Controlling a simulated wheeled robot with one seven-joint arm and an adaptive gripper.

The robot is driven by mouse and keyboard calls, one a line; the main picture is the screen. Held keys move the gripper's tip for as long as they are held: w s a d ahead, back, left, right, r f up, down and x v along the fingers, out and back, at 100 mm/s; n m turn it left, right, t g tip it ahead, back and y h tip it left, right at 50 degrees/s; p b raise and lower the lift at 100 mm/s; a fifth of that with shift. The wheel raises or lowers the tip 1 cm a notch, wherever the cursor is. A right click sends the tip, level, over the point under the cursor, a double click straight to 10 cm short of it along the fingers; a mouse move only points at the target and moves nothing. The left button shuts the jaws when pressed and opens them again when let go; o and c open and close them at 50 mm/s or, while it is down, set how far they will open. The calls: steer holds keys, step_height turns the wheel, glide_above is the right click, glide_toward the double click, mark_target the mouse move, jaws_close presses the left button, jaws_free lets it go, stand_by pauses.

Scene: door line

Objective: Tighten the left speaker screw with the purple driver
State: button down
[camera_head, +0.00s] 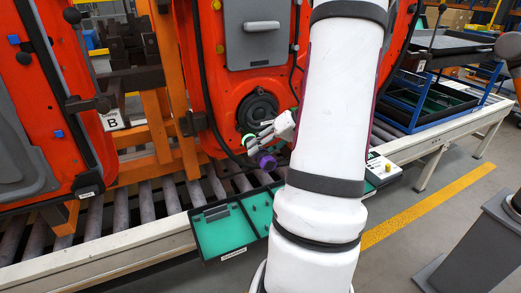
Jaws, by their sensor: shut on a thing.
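A round black speaker (258,108) is set in the lower part of the red-orange door panel (212,70). My gripper (256,147) is just below the speaker, close to the panel. It is shut on the purple driver (267,162), whose purple end shows below the fingers. A small green part (248,139) shows at the speaker's lower left edge, beside my gripper. The left speaker screw cannot be made out at this size. I cannot tell whether the driver's tip touches anything. My white arm hides the area right of the gripper.
A green-lined tray (222,232) lies at the front edge of the roller conveyor (92,222). A white device (382,168) with green buttons stands right of my arm. Another red door (50,100) hangs at the left. A blue-framed rack (440,105) stands at the right.

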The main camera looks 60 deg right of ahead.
mark_target(272, 163)
steer(key=shift+r, duration=0.1)
steer(key=shift+s+a, duration=0.6)
steer(key=shift+s, duration=0.4)
steer(key=shift+s+a, duration=0.6)
steer(key=shift+s, duration=0.35)
steer(key=shift+s+a, duration=0.6)
steer(key=shift+s, duration=0.4)
